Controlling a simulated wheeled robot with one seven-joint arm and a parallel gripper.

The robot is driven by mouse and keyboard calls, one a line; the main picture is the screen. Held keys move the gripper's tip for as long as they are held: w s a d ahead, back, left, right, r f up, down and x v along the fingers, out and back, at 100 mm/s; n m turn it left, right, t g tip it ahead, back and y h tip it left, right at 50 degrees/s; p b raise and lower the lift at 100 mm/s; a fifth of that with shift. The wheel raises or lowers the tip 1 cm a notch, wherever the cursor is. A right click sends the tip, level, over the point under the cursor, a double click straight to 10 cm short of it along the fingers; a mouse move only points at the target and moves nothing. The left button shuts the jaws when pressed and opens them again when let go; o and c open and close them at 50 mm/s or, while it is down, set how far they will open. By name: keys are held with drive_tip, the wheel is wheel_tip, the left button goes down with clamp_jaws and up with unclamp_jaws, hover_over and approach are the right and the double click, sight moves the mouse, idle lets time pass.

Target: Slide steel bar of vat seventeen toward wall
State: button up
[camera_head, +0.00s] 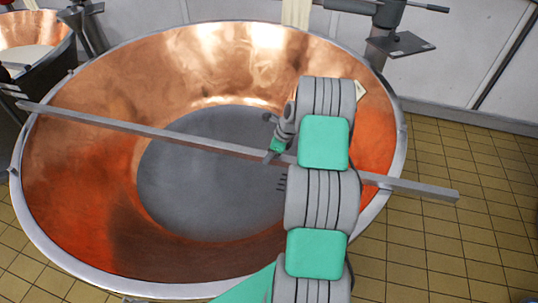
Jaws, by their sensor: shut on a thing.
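The steel bar (180,136) lies across the rim of the large copper vat (75,170). Its left end reaches past the vat's left rim, and its right end sticks out over the tiled floor beyond the right rim. My gripper (272,155) is at the bar, right of its middle, over the vat's opening. It is shut on the bar. My arm covers part of the bar just right of the gripper, and the fingertips show only small.
The white wall (450,40) stands behind the vat. A metal fixture with a flat plate (400,44) stands at the back right rim. Another copper vat (30,30) is at the far left. Yellow tiled floor (450,240) is clear on the right.

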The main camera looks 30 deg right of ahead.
clamp_jaws()
idle(0.9)
